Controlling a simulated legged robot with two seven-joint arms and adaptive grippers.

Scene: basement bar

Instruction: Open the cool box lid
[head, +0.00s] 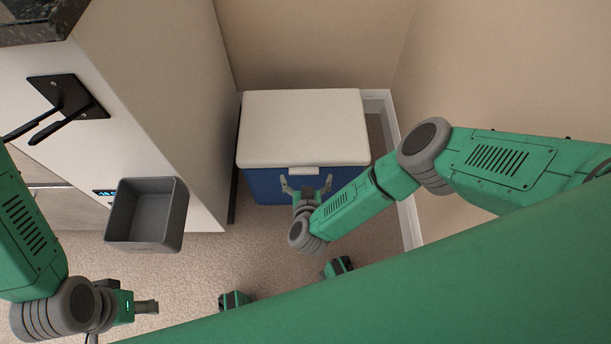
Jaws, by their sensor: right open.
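The cool box has a blue body (262,186) and a white lid (303,125). It stands on the floor in the alcove, and its lid looks shut. A small white latch or lip (304,171) shows at the middle of the lid's front edge. My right gripper (305,181) is open, with its fingers spread just in front of the box, below the lid's front edge. I cannot tell whether it touches the box. My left gripper (152,307) is at the lower left, far from the box, seen edge-on.
A grey open bin (146,214) sits left of the box, beside a white cabinet (150,80). A black bracket (68,97) sticks out from the cabinet. Walls close in behind and to the right of the box.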

